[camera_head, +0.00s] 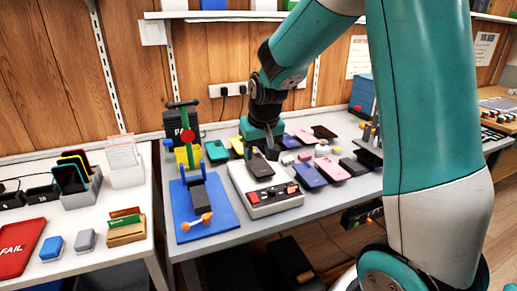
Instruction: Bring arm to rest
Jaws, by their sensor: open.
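My arm (310,40) is teal with black joints. It reaches from the right foreground, up and over the grey workbench (185,270). My gripper (268,152) points down over the bench, just behind a white test box (270,203) with red and black buttons. A dark phone (259,168) lies on top of this box, close in front of the fingers. The fingers are small and partly hidden; I see nothing held between them. I cannot tell how far above the bench they are.
Several phones, such as a pink one (333,168), lie right of the gripper. A blue mat (205,229) bears a clamp-like fixture (197,190) at left. A white table (115,262) holds a red FAIL tray (18,248). A shelf (225,15) runs above along the wooden wall.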

